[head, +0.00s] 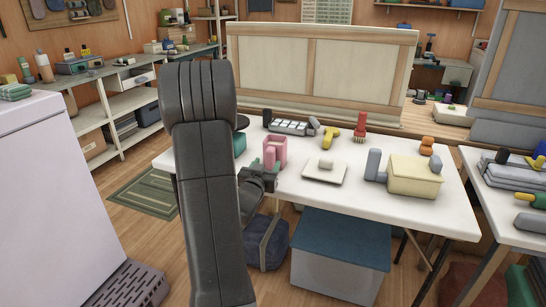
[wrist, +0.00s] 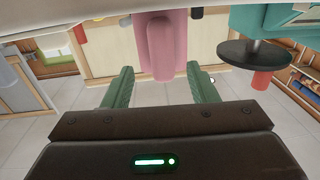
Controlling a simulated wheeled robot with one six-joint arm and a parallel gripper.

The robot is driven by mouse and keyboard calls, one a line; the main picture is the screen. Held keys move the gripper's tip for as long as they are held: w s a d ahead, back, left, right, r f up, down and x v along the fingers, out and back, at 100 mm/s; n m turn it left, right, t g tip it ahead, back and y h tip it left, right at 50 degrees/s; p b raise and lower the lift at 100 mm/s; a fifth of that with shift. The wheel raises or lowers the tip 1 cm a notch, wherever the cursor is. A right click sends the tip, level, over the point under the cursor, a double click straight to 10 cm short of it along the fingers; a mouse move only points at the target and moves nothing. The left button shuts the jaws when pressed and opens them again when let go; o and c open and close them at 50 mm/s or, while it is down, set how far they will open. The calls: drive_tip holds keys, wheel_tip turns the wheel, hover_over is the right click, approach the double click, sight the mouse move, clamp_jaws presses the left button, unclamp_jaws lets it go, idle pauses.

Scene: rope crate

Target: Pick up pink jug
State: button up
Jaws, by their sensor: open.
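The pink jug (head: 276,149) stands upright near the front left edge of the white table. My gripper (head: 270,168) is at that edge, just in front of the jug, and hides part of its lower side. In the wrist view the jug (wrist: 161,42) is centred ahead of my gripper (wrist: 161,76). The two green fingers are spread apart, and one end of the jug shows between their tips. I see no grip on it. Whether the fingers touch the jug cannot be told.
A teal object (head: 239,144) stands close left of the jug. A white plate-like board (head: 312,170) lies to its right, with a yellow box (head: 414,176) farther right. A keypad device (head: 290,127) is behind. A blue-lidded bin (head: 341,240) stands below the table.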

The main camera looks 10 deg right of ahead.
sight(269, 160)
drive_tip(key=x, duration=0.5)
drive_tip(key=shift+w+a+f, duration=0.1)
drive_tip(key=shift+a+f, duration=0.05)
drive_tip(key=shift+f, duration=0.1)
clamp_jaws()
